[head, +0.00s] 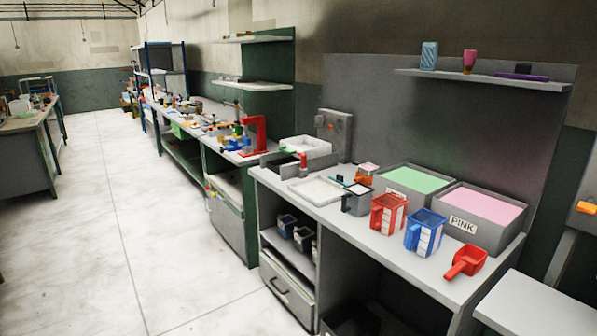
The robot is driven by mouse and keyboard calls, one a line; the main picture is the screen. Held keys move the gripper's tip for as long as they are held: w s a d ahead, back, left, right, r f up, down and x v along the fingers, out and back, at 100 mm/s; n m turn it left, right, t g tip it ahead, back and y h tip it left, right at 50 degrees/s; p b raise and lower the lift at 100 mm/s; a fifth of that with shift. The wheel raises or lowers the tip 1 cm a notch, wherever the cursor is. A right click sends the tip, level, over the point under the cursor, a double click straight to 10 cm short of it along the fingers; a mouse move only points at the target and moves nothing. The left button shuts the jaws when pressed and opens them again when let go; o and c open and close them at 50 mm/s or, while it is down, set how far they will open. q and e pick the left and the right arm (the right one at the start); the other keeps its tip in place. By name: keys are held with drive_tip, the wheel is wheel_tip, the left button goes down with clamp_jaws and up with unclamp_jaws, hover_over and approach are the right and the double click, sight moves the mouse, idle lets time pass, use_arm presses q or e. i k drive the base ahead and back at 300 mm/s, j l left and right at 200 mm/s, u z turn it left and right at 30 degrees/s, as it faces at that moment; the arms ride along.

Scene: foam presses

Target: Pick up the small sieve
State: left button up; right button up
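I cannot pick out the small sieve with certainty. A shallow pale square tray or frame (317,190) lies flat on the grey workbench (398,268), left of a grey jug (356,203); at this size I cannot tell if it has a mesh. A small orange item with a pale top (366,174) stands behind the grey jug. A red scoop (467,262) lies near the bench's right end. Neither of my grippers is in view.
A red jug (380,221) and a blue jug (424,235) stand along the bench. Behind them are a green-filled bin (386,175) and a pink-filled bin labelled PINK (505,226). A wall shelf (485,81) holds cups. The pale floor (110,220) at left is clear.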

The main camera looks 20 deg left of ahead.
sight(363, 171)
drive_tip(key=u, duration=0.15)
drive_tip(key=z, duration=0.45)
drive_tip(key=i+j+z, duration=0.2)
drive_tip(key=j+z, duration=0.2)
drive_tip(key=j, duration=0.15)
drive_tip(key=i+j+z, duration=0.1)
drive_tip(key=j+z, duration=0.25)
drive_tip(key=j, duration=0.2)
drive_tip(key=j+z, duration=0.4)
drive_tip(key=j, duration=0.15)
